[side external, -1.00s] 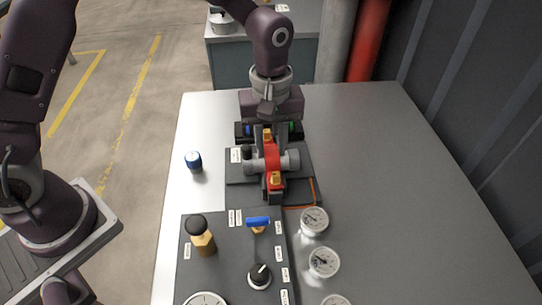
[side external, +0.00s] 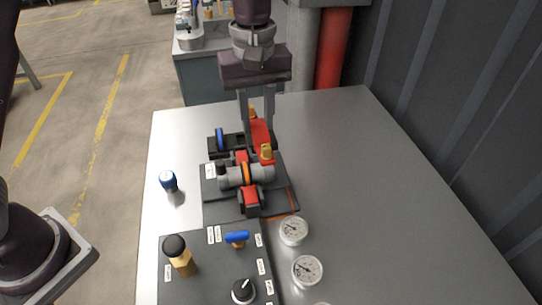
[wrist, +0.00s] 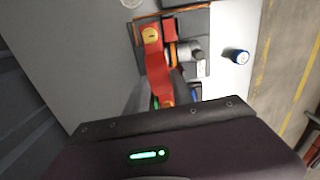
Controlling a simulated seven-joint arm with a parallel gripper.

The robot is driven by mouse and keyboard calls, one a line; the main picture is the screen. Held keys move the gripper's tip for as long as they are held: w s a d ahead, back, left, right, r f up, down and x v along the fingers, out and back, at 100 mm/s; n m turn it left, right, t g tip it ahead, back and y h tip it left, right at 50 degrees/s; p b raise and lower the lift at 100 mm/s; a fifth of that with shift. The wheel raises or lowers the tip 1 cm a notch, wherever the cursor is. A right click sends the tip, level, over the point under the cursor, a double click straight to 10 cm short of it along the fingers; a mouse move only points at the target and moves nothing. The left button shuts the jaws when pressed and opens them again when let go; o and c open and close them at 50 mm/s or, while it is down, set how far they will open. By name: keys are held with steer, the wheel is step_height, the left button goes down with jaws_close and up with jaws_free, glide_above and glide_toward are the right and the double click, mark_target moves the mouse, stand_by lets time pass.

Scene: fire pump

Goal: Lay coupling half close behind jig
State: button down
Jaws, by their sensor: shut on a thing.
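My gripper (side external: 256,118) is shut on the upper red coupling half (side external: 260,134), which has a yellow bolt at each end. In the side view I hold it above and behind the grey pipe (side external: 232,180). It also shows in the wrist view (wrist: 155,64), between my fingers. The dark jig (side external: 280,189) lies on the table under the pipe. An orange ring (side external: 246,174) shows around the pipe's middle. More red, probably the lower coupling half (side external: 249,197), sits under it. The gap beneath the held half is hard to judge.
A dark tray (side external: 213,145) with a blue ring (side external: 220,138) stands behind the jig, partly hidden. A blue-capped can (side external: 168,181) stands left. A panel with a blue valve (side external: 237,237) and gauges (side external: 294,231) lie in front. The table right of the jig is clear.

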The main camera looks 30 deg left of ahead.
steer(key=w+d+f, duration=0.4)
steer(key=w+d, duration=0.2)
steer(key=d, duration=0.1)
steer(key=shift+m, duration=0.3)
steer(key=f, duration=0.9)
steer(key=shift+w+d+f, duration=0.2)
steer(key=shift+d+f, duration=0.05)
steer(key=shift+f, duration=0.1)
steer(key=c, duration=1.1)
jaws_free()
steer(key=shift+f, duration=0.1)
step_height(320, 180, up, 12)
steer(key=shift+r, duration=0.15)
